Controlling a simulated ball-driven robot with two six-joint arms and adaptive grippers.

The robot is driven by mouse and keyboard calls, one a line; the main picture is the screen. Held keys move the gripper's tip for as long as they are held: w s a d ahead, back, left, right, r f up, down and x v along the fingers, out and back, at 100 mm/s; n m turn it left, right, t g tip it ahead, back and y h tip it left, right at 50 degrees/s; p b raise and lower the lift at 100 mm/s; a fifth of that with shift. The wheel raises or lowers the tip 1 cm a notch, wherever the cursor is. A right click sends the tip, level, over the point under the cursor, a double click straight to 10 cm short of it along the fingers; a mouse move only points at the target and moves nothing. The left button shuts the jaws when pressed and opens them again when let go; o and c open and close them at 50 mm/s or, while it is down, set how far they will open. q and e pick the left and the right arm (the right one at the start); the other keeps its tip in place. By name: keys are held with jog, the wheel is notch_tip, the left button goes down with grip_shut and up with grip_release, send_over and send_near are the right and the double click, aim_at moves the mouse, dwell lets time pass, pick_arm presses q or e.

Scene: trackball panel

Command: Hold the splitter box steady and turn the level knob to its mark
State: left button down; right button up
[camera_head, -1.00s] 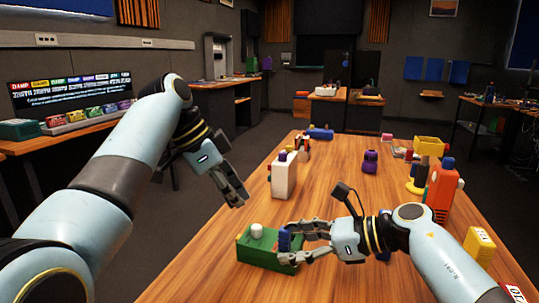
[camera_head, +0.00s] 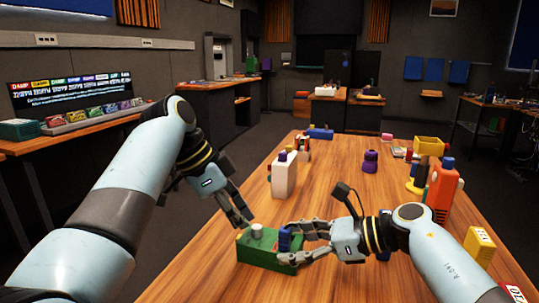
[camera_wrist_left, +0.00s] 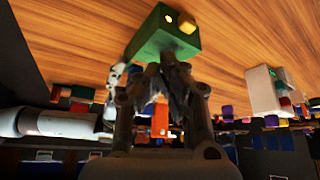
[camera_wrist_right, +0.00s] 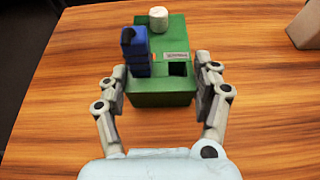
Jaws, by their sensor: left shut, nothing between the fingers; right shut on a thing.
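The green splitter box (camera_head: 258,252) sits on the wooden table in front of me. Its pale round level knob (camera_head: 257,230) stands on top; it also shows in the right wrist view (camera_wrist_right: 158,19). A blue upright piece (camera_wrist_right: 136,50) rises from the box beside a small label. My right gripper (camera_head: 292,245) is shut on the box, with one finger along each side in the right wrist view. My left gripper (camera_head: 245,221) is shut and empty, its tips just above and beside the knob. I cannot make out the knob's mark.
A purple item (camera_head: 370,162) stands beyond. The middle of the table is mostly clear.

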aim_at(252, 232)
pick_arm(q)
jog(key=shift+f, duration=1.3)
jog(key=shift+w+d, duration=0.3)
jog(key=shift+d, duration=0.3)
jog(key=shift+w+a, duration=0.15)
jog(key=shift+w, duration=0.05)
jog(key=shift+w+a, duration=0.1)
jog(key=shift+w, duration=0.4)
